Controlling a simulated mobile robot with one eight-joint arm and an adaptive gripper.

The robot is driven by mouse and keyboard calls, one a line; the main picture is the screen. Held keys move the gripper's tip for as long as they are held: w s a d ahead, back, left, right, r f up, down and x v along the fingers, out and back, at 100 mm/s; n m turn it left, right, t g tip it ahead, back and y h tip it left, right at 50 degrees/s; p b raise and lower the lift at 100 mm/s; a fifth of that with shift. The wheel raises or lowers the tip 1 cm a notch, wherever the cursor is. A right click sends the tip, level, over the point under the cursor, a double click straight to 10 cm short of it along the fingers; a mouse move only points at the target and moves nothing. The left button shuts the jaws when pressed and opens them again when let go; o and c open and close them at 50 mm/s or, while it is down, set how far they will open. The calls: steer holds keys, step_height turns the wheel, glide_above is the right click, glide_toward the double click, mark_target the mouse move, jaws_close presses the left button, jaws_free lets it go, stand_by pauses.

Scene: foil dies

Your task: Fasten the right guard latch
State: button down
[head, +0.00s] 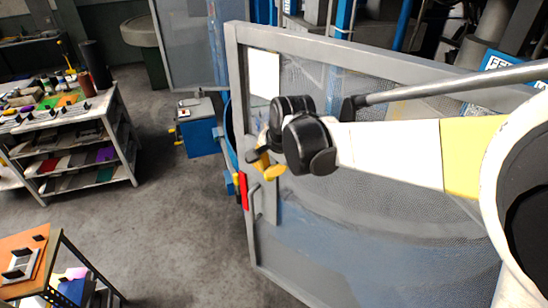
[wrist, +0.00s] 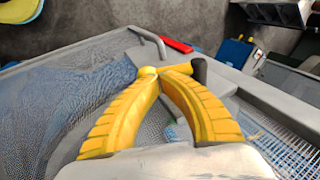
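The guard is a grey-framed mesh panel (head: 350,220), and it fills much of the head view. At its left edge are a red strip (head: 243,190) and a bent grey handle (head: 256,200). The wrist view shows the red piece (wrist: 176,45) and the grey handle (wrist: 149,42) beyond my fingers. My gripper (head: 262,164) has yellow fingers and is at the panel's left edge, above the red strip. In the wrist view the fingertips (wrist: 165,71) meet, with nothing clearly held between them. A dark upright peg (wrist: 199,69), perhaps part of the latch, is right beside the right fingertip.
A blue box (head: 200,130) stands on the floor beyond the panel. A shelved workbench (head: 75,150) with tools is at left, and a smaller stand (head: 30,260) is at lower left. The grey floor (head: 180,235) between them and the panel is clear.

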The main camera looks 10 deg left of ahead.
mark_target(269, 179)
steer(key=shift+d+f+y+b, duration=0.1)
steer(key=shift+f+y+b, duration=0.4)
steer(key=shift+b, duration=0.35)
steer(key=f+t+y+b, duration=0.1)
steer(key=y+b, duration=0.1)
steer(key=b, duration=0.1)
steer(key=shift+f+t+b, duration=0.3)
steer(key=shift+f+b, duration=0.05)
steer(key=shift+b, duration=0.05)
steer(key=f+y+b, duration=0.1)
steer(key=b, duration=0.1)
steer(key=a+f+t+y+b, duration=0.1)
steer(key=y+b, duration=0.1)
steer(key=b, duration=0.1)
steer(key=shift+w+m+t+b, duration=0.2)
steer(key=shift+m+t+b, duration=0.1)
steer(key=shift+m+b, duration=0.1)
steer(key=shift+a+f+y+b, duration=0.1)
steer(key=shift+y+b, duration=0.2)
steer(key=shift+b, duration=0.1)
steer(key=shift+b+x, duration=1.35)
steer(key=shift+b, duration=0.05)
steer(key=shift+s+a, duration=0.15)
steer(key=shift+a, duration=0.1)
steer(key=shift+d, duration=0.1)
